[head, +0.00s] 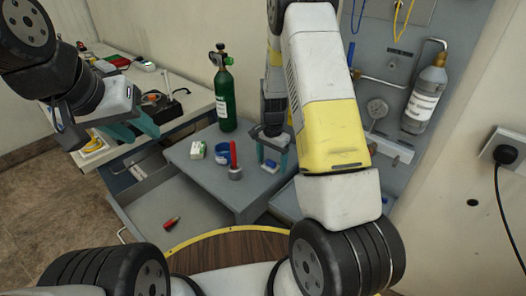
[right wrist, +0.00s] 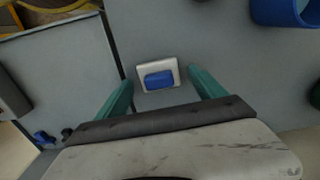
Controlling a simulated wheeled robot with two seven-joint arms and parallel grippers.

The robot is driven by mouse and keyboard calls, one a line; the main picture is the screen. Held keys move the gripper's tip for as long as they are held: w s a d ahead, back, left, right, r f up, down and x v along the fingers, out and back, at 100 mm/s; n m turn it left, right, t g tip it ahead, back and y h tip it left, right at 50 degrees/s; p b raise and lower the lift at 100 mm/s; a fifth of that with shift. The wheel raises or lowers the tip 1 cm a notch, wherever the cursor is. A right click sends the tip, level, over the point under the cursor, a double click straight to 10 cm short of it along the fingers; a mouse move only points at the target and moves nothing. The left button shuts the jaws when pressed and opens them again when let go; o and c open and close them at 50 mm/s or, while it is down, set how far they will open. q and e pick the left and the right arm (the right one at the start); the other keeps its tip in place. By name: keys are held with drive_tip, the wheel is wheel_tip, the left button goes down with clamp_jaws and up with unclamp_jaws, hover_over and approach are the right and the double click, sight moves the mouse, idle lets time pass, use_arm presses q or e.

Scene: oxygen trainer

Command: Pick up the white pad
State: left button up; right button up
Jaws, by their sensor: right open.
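A small white pad (right wrist: 144,70) lies on the grey work surface (right wrist: 215,50), with a blue block (right wrist: 158,80) on top of it. My right gripper (right wrist: 158,86) is open above it, one teal finger on each side, and neither finger visibly touches it. In the head view my right gripper (head: 272,162) points down over the grey surface, and the blue block (head: 270,164) shows between its fingers. The white pad itself is hard to make out there. My left gripper (head: 143,139) is open and empty over the left bench.
On the grey surface stand a green cylinder (head: 225,98), a white-green box (head: 197,150), a blue cup (head: 222,153) and a red-handled item (head: 234,165). An open drawer (head: 150,208) holds a small red item (head: 172,222). A grey bottle (head: 424,100) hangs on the right panel.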

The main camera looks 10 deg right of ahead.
drive_tip(key=c, duration=1.4)
